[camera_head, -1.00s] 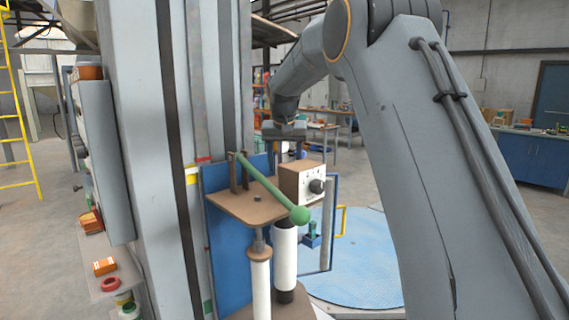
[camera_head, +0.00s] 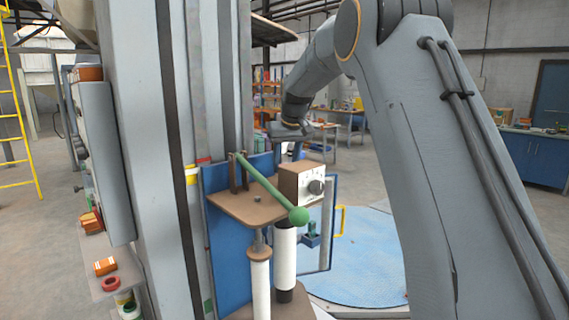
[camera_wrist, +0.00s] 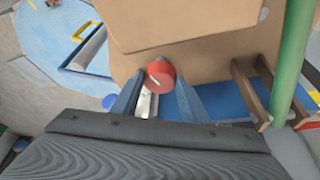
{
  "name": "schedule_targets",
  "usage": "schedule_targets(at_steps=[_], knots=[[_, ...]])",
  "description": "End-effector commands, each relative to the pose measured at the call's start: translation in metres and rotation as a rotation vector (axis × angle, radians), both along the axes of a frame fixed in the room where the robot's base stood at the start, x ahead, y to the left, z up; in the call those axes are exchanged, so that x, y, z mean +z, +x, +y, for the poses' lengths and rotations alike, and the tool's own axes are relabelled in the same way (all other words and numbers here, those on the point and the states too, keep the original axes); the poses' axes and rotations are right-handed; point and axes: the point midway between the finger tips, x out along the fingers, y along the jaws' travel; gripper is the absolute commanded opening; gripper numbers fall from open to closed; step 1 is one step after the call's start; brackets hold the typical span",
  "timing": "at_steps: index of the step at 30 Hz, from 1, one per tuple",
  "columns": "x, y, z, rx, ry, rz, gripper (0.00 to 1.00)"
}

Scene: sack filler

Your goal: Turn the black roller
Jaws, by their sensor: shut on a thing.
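My gripper (camera_wrist: 158,78) has its two fingers on either side of a red knob (camera_wrist: 161,75) with a white line, shut on it at the fingertips. The knob sits at the edge of a brown box or plate in the wrist view. In the head view my gripper (camera_head: 288,150) is behind a brown box with a black knob (camera_head: 316,187), and its fingertips and the red knob are hidden. No plainly black roller shows clearly. A white roller with black ends (camera_head: 285,262) stands upright below the brown shelf.
A green lever with a ball end (camera_head: 299,215) slants over the brown shelf (camera_head: 232,208). A grey column (camera_head: 150,150) stands at the left. A blue panel (camera_head: 226,260) is behind the rollers. A blue round floor mat (camera_head: 365,260) lies to the right, beside a yellow handle (camera_head: 341,219).

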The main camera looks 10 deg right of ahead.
Motion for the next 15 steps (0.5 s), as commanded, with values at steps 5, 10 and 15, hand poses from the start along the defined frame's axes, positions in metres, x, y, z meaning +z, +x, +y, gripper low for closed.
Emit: schedule_targets(at_steps=[5, 10, 15], knots=[[0.001, 0.0013, -0.0026, 0.163, 0.002, -0.004, 0.17], [0.0006, 0.0019, -0.0039, 0.325, 0.001, -0.003, 0.17], [0.0004, 0.0029, -0.0044, 0.487, 0.001, -0.003, 0.17]])
